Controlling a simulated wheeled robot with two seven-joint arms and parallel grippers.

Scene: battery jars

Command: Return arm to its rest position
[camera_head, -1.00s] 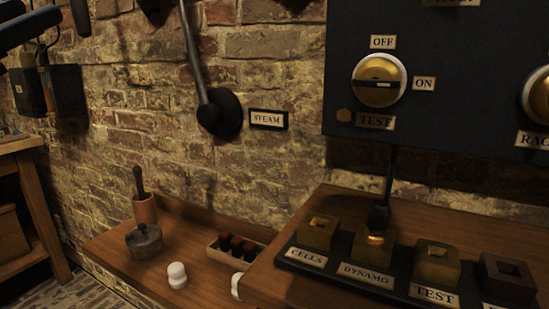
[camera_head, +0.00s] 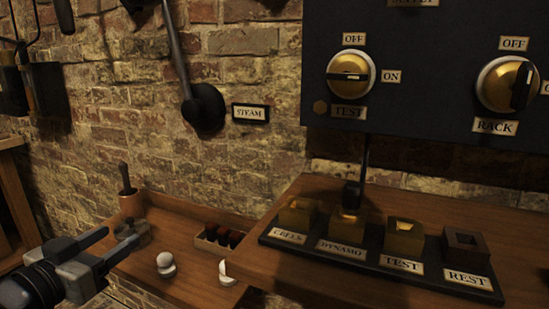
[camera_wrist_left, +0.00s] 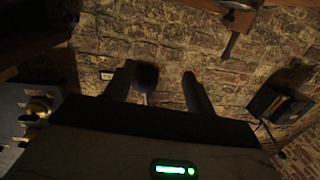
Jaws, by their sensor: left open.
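My left gripper (camera_head: 122,237) shows at the lower left of the head view. Its two fingers are apart with nothing seen between them. It appears in front of the lower wooden shelf, its tips overlapping a small round dark pot (camera_head: 134,232) in the picture; I cannot tell the gap in depth. In the left wrist view the two fingers (camera_wrist_left: 158,88) stand apart against the brick wall, with a dark round lever end (camera_wrist_left: 147,77) seen behind them. My right gripper is not in view.
A dark panel (camera_head: 425,75) with brass knobs hangs at the upper right. Below it, a plug (camera_head: 351,194) stands at the DYNAMO block on a wooden bench (camera_head: 300,200). White pieces (camera_head: 165,264) and a small box (camera_head: 212,244) occupy the lower shelf. A steam lever (camera_head: 203,107) hangs on the wall.

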